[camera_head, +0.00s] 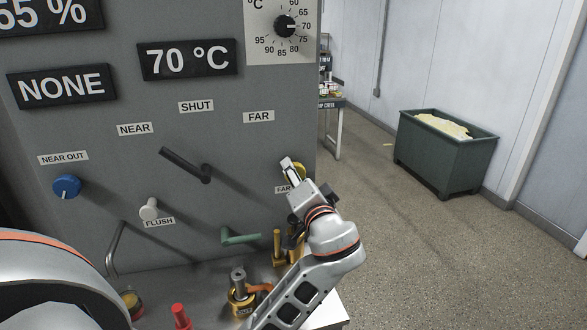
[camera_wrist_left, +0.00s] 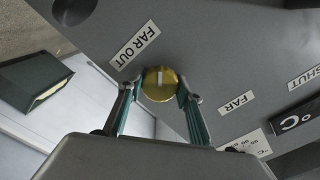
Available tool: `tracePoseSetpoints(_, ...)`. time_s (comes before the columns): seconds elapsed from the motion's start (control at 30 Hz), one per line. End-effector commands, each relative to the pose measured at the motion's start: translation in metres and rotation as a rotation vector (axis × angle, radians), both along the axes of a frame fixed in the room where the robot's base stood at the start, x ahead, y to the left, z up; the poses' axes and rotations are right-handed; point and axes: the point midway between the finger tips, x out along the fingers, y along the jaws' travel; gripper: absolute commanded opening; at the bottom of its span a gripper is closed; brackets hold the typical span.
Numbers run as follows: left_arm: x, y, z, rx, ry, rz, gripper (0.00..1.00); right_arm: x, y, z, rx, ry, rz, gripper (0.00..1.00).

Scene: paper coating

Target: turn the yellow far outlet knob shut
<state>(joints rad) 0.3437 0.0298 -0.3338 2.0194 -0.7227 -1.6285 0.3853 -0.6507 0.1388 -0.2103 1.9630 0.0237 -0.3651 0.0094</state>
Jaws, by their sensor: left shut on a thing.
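The yellow far outlet knob (camera_wrist_left: 160,84) sits on the grey panel beside its FAR OUT label (camera_wrist_left: 135,45). In the left wrist view it lies between the two fingers of my left gripper (camera_wrist_left: 161,91), which is shut on its sides. A short pale mark on the knob's face runs about straight up in that view. In the head view my left gripper (camera_head: 292,172) reaches the panel's right side and covers much of the yellow knob (camera_head: 301,170). The FAR label below it is partly hidden. My right gripper is not in view.
The panel also carries a black lever (camera_head: 185,164), a blue near outlet knob (camera_head: 66,187), a white flush knob (camera_head: 149,209) and a green handle (camera_head: 240,238). Brass fittings (camera_head: 240,300) stand below, close to my forearm. A green bin (camera_head: 445,160) stands on open floor at right.

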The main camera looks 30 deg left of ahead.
Motion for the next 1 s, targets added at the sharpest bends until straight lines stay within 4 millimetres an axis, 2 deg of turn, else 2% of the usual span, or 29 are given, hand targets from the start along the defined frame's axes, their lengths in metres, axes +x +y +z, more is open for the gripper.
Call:
tracePoseSetpoints(0.07, 0.0, -0.001, 0.006, 0.042, 0.052, 0.0, 0.13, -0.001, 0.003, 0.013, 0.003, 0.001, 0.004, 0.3)
tracePoseSetpoints(0.4, 0.0, -0.001, 0.004, 0.251, 0.302, -0.002, 0.13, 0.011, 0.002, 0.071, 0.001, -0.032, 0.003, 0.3)
tracePoseSetpoints(0.6, 0.0, -0.001, 0.003, 0.375, 0.446, -0.001, 0.13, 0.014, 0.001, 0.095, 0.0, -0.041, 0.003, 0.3)
tracePoseSetpoints(0.67, 0.0, -0.001, 0.002, 0.413, 0.488, -0.003, 0.13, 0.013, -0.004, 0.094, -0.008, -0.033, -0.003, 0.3)
tracePoseSetpoints(0.8, 0.0, -0.001, 0.0, 0.498, 0.588, -0.003, 0.13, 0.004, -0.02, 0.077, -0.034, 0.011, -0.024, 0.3)
tracePoseSetpoints(1.0, 0.0, -0.001, -0.001, 0.622, 0.732, -0.001, 0.13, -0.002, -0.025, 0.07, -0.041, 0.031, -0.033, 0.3)
